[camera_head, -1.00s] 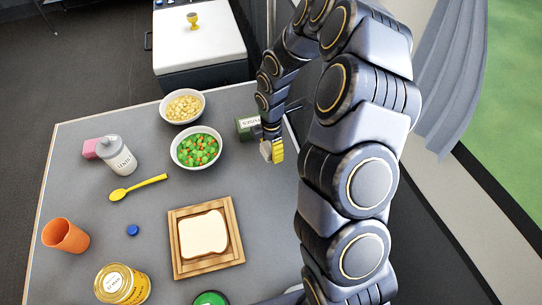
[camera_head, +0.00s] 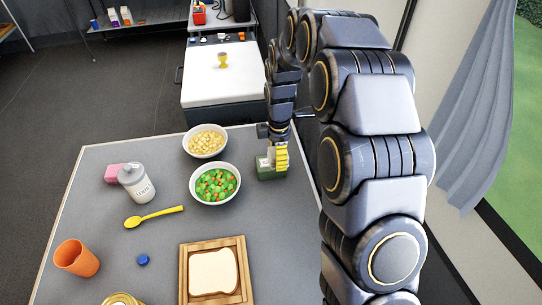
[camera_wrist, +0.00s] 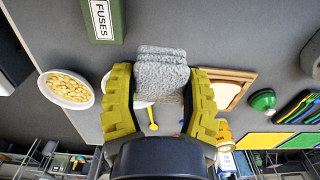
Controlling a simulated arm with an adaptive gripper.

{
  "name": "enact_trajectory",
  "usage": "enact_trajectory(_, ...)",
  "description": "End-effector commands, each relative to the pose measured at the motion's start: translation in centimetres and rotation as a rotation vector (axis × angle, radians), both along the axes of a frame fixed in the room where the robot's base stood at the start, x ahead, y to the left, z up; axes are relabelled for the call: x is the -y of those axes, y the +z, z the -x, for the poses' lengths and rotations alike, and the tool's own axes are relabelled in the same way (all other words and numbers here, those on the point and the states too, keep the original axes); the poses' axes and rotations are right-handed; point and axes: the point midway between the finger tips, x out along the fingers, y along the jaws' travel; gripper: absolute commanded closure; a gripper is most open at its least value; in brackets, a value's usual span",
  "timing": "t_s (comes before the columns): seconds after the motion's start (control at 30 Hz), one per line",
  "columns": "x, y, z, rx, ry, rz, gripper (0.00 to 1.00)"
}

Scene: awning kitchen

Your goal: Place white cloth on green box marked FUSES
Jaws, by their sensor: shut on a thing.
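The white cloth (camera_wrist: 162,62), folded and greyish in the wrist view, is pinched between the yellow fingers of my gripper (camera_wrist: 160,90). The green box (camera_wrist: 100,22) marked FUSES is at the upper left of the wrist view, apart from the cloth in that picture. In the head view, the box (camera_head: 267,173) stands right of the bowl of peas. My gripper (camera_head: 281,158) appears over or just beside the box's right part there. The cloth is mostly hidden by the fingers in the head view, and its height above the box is hard to tell.
A bowl of green and orange vegetables (camera_head: 215,198) stands close left of the box, with a bowl of pale food (camera_head: 205,130) behind it. A wooden board (camera_head: 243,285) with bread is in front. A white-topped unit (camera_head: 222,88) stands beyond the table.

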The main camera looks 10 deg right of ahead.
Motion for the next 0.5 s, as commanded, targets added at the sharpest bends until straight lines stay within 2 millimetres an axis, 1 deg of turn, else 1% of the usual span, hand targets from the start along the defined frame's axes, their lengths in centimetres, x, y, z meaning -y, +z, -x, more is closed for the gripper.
enact_trajectory(0.03, 0.0, -0.6, -1.0, -0.001, 0.0, 0.001, 0.77)
enact_trajectory(0.2, 0.0, -1.9, -4.1, 0.001, 0.0, 0.001, 0.77)
enact_trajectory(0.27, 0.0, -2.6, -5.0, -0.002, 0.001, 0.001, 0.77)
enact_trajectory(0.4, 0.0, -5.0, -6.8, -0.003, 0.001, 0.001, 0.77)
enact_trajectory(0.5, 0.0, -6.3, -7.9, -0.001, 0.001, 0.001, 0.77)
